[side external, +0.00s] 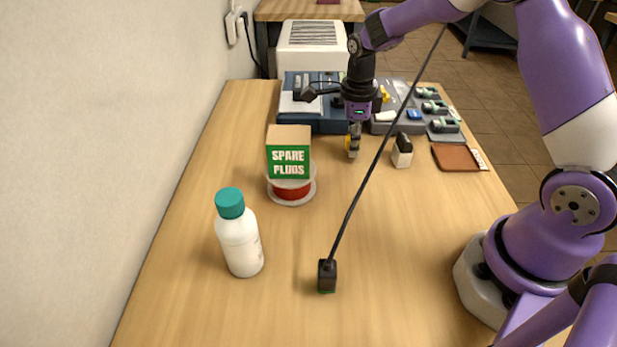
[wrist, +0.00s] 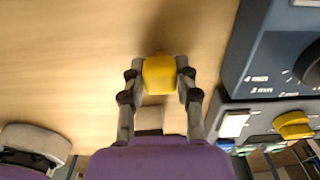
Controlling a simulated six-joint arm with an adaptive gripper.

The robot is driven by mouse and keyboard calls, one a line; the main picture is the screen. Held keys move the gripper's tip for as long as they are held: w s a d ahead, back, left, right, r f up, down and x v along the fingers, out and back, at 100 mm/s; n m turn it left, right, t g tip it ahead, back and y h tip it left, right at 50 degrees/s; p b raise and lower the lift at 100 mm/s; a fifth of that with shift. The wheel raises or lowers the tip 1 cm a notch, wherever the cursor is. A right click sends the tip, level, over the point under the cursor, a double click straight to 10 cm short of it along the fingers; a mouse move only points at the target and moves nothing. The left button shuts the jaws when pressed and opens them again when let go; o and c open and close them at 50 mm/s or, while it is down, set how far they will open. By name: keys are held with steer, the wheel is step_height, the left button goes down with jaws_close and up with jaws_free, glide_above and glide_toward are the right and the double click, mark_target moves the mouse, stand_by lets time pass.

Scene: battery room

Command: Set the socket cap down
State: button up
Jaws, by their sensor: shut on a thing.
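The yellow socket cap (wrist: 159,75) is between the two fingertips of my gripper (wrist: 160,80) in the wrist view. My gripper is shut on it, one finger on each side. In the side external view my gripper (side external: 353,140) points down over the wooden table, and only a sliver of the yellow cap (side external: 348,144) shows beside the fingers. Bare table lies under and around it. A shadow falls on the wood beside the cap. I cannot tell whether the cap touches the table or is a little above it.
A blue-grey device (side external: 325,123) and a socket panel (side external: 380,127) stand behind my gripper. A black-topped white block (side external: 402,158) is close on the right. A bottle (side external: 240,245) stands nearer.

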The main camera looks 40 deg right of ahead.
steer(key=shift+f, duration=0.1)
steer(key=o, duration=0.9)
step_height(320, 180, up, 12)
steer(key=s+a+r+n+t, duration=0.1)
steer(key=s+a+n+t, duration=0.1)
steer(key=s+n, duration=0.3)
steer(key=s+a+r+n+t, duration=0.1)
steer(key=s+n, duration=0.4)
steer(key=n, duration=0.8)
steer(key=s+a+r+n+t, duration=0.2)
steer(key=s+a+n, duration=0.2)
steer(key=n, duration=0.5)
steer(key=shift+s+t, duration=0.3)
steer(key=shift+s, duration=0.3)
